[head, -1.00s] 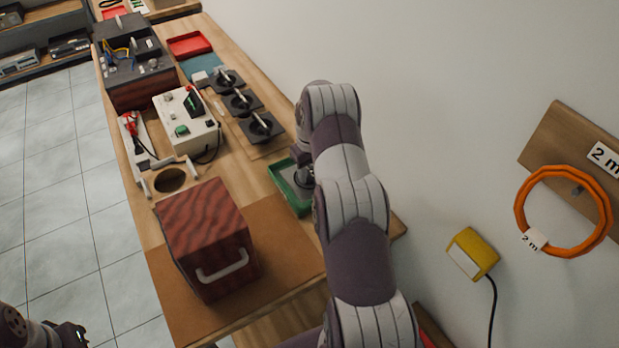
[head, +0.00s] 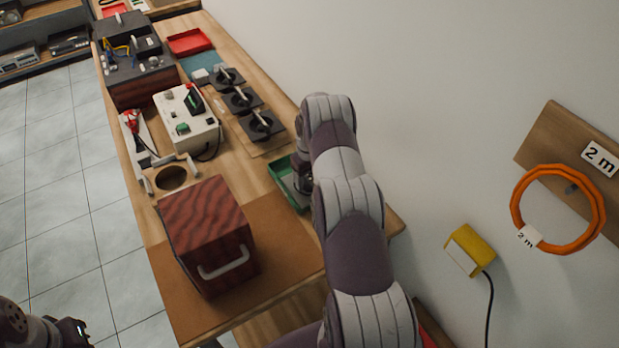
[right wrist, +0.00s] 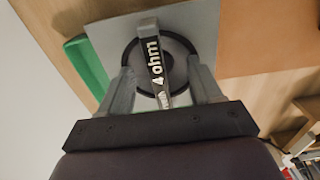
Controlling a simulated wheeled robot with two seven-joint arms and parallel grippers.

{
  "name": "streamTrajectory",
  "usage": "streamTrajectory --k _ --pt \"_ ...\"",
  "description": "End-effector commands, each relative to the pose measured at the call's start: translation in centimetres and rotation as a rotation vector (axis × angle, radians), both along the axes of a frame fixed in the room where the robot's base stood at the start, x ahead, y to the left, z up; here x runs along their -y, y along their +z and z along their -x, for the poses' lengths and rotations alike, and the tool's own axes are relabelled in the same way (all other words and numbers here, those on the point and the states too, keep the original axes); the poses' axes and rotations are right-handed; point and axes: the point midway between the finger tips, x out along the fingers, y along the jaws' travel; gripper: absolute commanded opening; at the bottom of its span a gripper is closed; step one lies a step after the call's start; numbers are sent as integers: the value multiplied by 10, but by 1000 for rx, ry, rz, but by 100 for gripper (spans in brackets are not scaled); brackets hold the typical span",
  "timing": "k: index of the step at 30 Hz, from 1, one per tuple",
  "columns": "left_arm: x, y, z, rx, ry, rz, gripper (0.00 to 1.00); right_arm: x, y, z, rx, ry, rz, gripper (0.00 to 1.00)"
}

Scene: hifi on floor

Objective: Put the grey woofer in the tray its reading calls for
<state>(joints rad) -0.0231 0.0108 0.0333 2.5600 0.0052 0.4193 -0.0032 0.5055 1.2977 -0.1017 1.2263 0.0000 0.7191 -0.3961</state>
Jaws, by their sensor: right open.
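The grey woofer (right wrist: 203,30) shows in the right wrist view as a grey square plate with a dark round cone and a grip bar marked "4 ohm". It is over or in the green tray (right wrist: 88,66); I cannot tell whether it rests on the bottom. In the head view the green tray (head: 279,170) is partly behind my right arm. My right gripper (right wrist: 162,88) is open, with one finger on each side of the bar. It is mostly hidden in the head view (head: 304,182). My left gripper (head: 76,333) is at the bottom left corner, its jaws unclear.
A red-brown speaker box (head: 205,235) with a white handle stands on the brown mat (head: 285,235). A white tester (head: 185,122), several black drivers (head: 240,100), a blue-green tray (head: 200,66) and a red tray (head: 190,43) lie further back. The wall is close on the right.

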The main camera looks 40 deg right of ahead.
Motion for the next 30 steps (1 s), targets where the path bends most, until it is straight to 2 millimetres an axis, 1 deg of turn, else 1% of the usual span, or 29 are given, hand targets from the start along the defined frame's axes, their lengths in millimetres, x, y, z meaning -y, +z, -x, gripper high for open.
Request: streamTrajectory --k 2,5,12,15,17,21,30 --pt "0 -1 0 0 0 0 0 0 5 0 1 0 0 64" --pt "0 -7 0 0 0 0 0 1 20 -1 4 0 1 64" --pt "0 -22 0 0 0 0 0 1 83 -1 4 0 2 64" --pt "0 -25 0 0 0 0 0 0 103 -1 3 0 1 64" --pt "0 -26 0 0 0 0 0 0 111 -1 2 0 1 64" --pt "0 -27 0 0 0 0 0 0 120 0 0 0 0 64" --pt "0 -26 0 0 0 0 0 0 121 0 0 0 0 64"
